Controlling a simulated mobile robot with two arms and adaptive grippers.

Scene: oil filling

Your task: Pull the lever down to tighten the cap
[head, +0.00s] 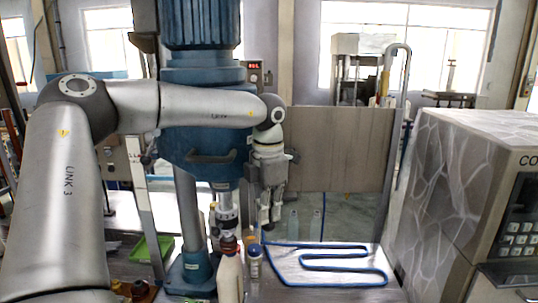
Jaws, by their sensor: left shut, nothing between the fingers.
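A blue capping machine (205,110) stands on a blue column at the centre left. A dark curved handle (212,157) is on its front; I cannot tell whether this is the lever, and no other lever shows clearly. A white bottle (230,278) with a reddish-brown cap (228,245) stands under the machine's capping head (227,212). My left gripper (270,222) points down just right of the capping head, shut and empty, above the table. My right gripper is not in view.
A small bottle with a blue cap (254,264) stands next to the white bottle. A bent blue tube (330,267) lies on the metal table to the right. A grey cabinet with keys (460,190) stands far right. A green tray (150,248) is at the left.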

